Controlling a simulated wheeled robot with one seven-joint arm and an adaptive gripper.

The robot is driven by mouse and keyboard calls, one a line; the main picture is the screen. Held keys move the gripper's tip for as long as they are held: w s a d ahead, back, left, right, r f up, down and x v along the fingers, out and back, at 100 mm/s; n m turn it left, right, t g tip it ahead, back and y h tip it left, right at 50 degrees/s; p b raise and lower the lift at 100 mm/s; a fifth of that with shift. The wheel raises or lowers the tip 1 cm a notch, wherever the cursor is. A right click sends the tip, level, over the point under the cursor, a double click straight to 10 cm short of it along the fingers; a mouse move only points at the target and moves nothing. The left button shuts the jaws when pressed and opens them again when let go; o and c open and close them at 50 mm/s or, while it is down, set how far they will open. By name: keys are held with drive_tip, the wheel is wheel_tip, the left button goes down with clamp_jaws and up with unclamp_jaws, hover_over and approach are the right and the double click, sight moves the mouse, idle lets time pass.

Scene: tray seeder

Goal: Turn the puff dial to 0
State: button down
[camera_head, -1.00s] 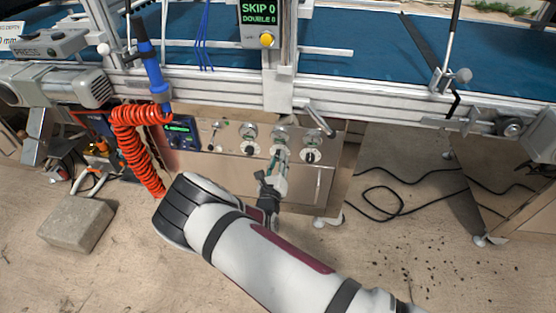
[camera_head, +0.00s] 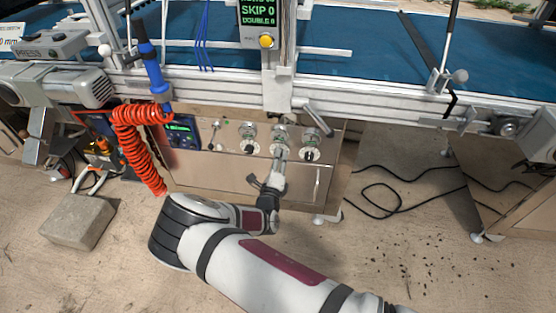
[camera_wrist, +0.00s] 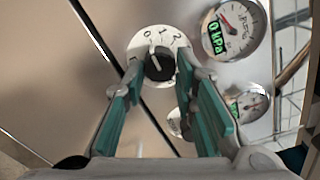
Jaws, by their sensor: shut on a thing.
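The puff dial (camera_wrist: 185,43) is a round white plate marked 0, 1 and 2, with a black knob (camera_wrist: 158,66) at its middle. The knob's white pointer line leans up and slightly left, between 0 and 1 and nearer 0. My gripper (camera_wrist: 160,72) is shut on the knob, with one teal-padded finger at each side. In the head view my gripper (camera_head: 281,158) reaches up to the middle dial of the panel, hiding most of it.
A gauge reading 0 kPa (camera_wrist: 232,30) is close to the right of the dial, with a second gauge (camera_wrist: 252,104) below it. Neighbouring dials (camera_head: 252,149) and (camera_head: 310,155) flank the gripper. A red coiled hose (camera_head: 137,140) hangs left.

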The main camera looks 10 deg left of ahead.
drive_tip(key=shift+f, duration=0.1)
idle(0.3)
drive_tip(key=c, duration=1.3)
unclamp_jaws()
drive_tip(key=s, duration=1.2)
drive_tip(key=shift+a, duration=0.2)
